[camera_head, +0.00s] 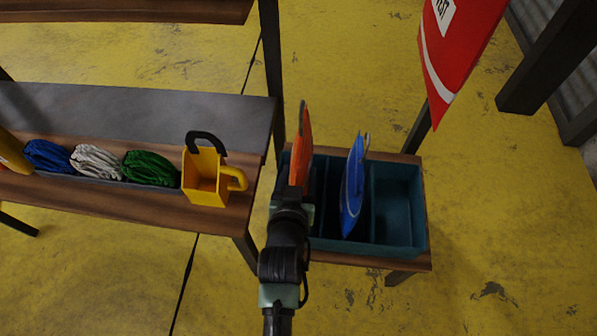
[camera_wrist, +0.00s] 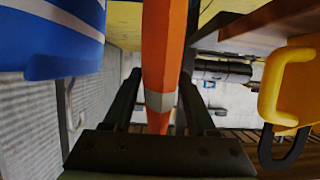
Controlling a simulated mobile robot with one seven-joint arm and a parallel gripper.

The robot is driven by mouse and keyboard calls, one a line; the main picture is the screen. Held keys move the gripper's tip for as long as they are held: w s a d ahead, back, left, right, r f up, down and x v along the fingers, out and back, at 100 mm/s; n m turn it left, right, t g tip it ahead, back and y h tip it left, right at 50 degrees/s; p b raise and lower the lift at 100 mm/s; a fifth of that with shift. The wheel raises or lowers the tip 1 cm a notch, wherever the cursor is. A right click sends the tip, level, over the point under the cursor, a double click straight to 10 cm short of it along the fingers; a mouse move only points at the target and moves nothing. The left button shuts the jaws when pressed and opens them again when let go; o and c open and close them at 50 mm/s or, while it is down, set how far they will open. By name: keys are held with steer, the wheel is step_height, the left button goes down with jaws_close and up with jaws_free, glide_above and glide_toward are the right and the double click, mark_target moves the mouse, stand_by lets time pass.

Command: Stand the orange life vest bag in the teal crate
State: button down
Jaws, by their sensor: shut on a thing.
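The orange life vest bag (camera_head: 301,148) is held upright, edge-on, at the left end of the teal crate (camera_head: 400,246). In the wrist view the orange bag (camera_wrist: 163,50), with a grey band, stands between the two fingers of my gripper (camera_wrist: 158,105), which is shut on it. In the head view my gripper (camera_head: 293,195) is at the crate's left side. The crate has dividers; a blue bag (camera_head: 352,187) stands tilted in its middle compartment and the right compartment is empty. Whether the orange bag's bottom touches the crate floor is hidden.
A yellow bailer (camera_head: 205,180) with a black handle stands left on a wooden bench (camera_head: 110,195), beside green (camera_head: 150,168), white and blue bundles. A red panel (camera_head: 455,50) hangs at upper right. The crate sits on a small wooden table (camera_head: 420,264).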

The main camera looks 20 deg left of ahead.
step_height(320, 180, down, 6)
steer(key=b, duration=0.4)
steer(key=shift+f+b, duration=0.2)
steer(key=shift+b, duration=0.1)
steer(key=shift+c, duration=1.4)
jaws_free()
steer(key=shift+o, duration=0.8)
steer(key=p+v, duration=0.4)
steer(key=v, duration=0.9)
steer(key=shift+p, duration=0.35)
